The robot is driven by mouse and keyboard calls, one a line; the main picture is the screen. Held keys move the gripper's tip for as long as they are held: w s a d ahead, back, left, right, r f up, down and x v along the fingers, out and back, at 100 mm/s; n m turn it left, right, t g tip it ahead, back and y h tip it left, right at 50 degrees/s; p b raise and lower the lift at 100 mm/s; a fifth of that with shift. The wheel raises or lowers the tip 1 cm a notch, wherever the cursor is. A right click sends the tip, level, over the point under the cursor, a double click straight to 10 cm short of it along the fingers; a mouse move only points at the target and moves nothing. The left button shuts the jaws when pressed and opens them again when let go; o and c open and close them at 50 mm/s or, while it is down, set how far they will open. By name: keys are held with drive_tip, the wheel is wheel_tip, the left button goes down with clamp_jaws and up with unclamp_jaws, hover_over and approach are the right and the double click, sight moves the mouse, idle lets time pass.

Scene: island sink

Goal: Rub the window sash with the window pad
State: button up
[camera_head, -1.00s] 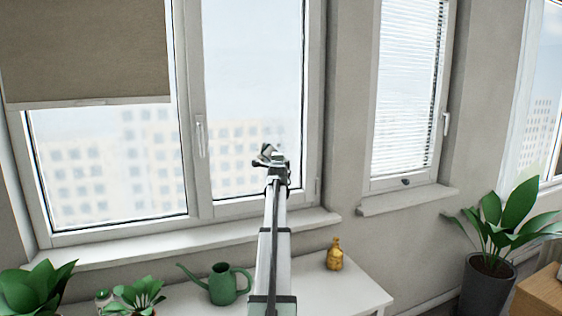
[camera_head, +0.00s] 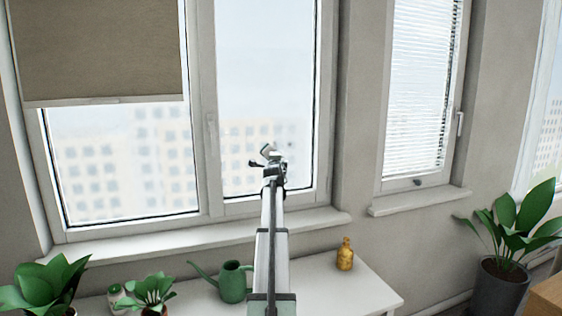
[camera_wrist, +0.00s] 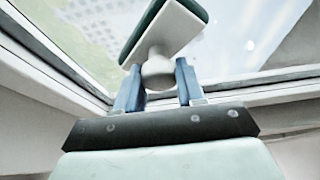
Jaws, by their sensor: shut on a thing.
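The window pad (camera_wrist: 165,30) is a white plate with a dark green face and a round knob. My gripper (camera_wrist: 158,82) is shut on that knob between its two blue fingers in the wrist view. The pad is tilted, with its green face turned toward the glass. In the head view my gripper (camera_head: 268,160) is in front of the right-hand sash (camera_head: 325,120) of the large window, over its lower glass. The sash frame also shows in the wrist view (camera_wrist: 50,58), left of the pad. I cannot tell whether the pad touches the glass.
Below the sill (camera_head: 190,240) a white table (camera_head: 320,285) holds a green watering can (camera_head: 233,282), a golden bottle (camera_head: 345,254) and potted plants (camera_head: 50,283). A brown blind (camera_head: 95,50) covers the upper left pane. A large potted plant (camera_head: 505,245) stands at the right.

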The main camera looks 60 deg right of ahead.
drive_tip(key=shift+w+a+r, duration=0.3)
drive_tip(key=shift+w+r, duration=0.1)
drive_tip(key=shift+r, duration=0.4)
drive_tip(key=shift+w+a+r, duration=0.25)
drive_tip(key=shift+w+r, duration=0.15)
drive_tip(key=shift+r, duration=0.35)
drive_tip(key=shift+s+d+f, duration=0.15)
drive_tip(key=shift+s+d, duration=1.1)
drive_tip(key=shift+s, duration=0.3)
drive_tip(key=s+d, duration=0.5)
drive_tip(key=shift+d, duration=0.2)
drive_tip(key=shift+a, duration=0.1)
drive_tip(key=w+a, duration=0.7)
drive_tip(key=w, duration=0.1)
drive_tip(key=shift+a, duration=0.4)
idle(0.3)
